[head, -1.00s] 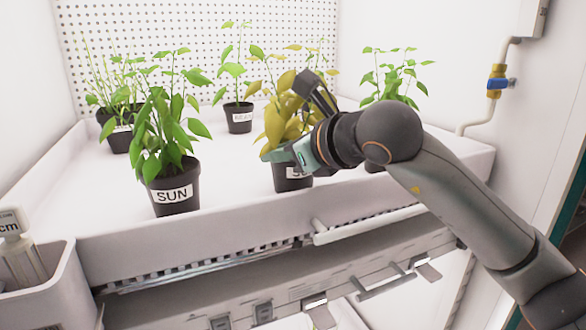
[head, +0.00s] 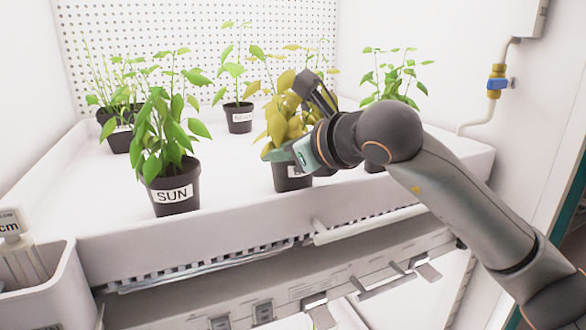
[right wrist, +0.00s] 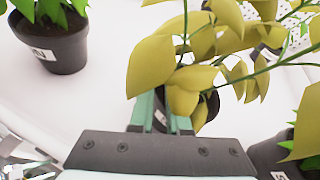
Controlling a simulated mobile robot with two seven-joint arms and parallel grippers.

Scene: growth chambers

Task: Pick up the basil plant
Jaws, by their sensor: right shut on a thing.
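A potted plant with yellow leaves (head: 284,122) stands near the front middle of the white bench in the head view. Its dark pot (head: 291,184) has a white label, partly hidden and too unclear to read whole. My right gripper (head: 284,154) is shut on this pot near its rim, coming from the right. In the right wrist view, the teal fingers (right wrist: 168,116) close around the pot (right wrist: 211,106), with yellow leaves hanging over them. The pot seems upright, at or very near the bench surface. My left gripper is out of view.
A green plant in a pot labelled SUN (head: 174,191) stands left of the held pot. Another green plant (head: 393,80) stands close on the right, behind my arm. Several pots stand farther back on the white bench (head: 235,175), before a perforated wall (head: 175,25).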

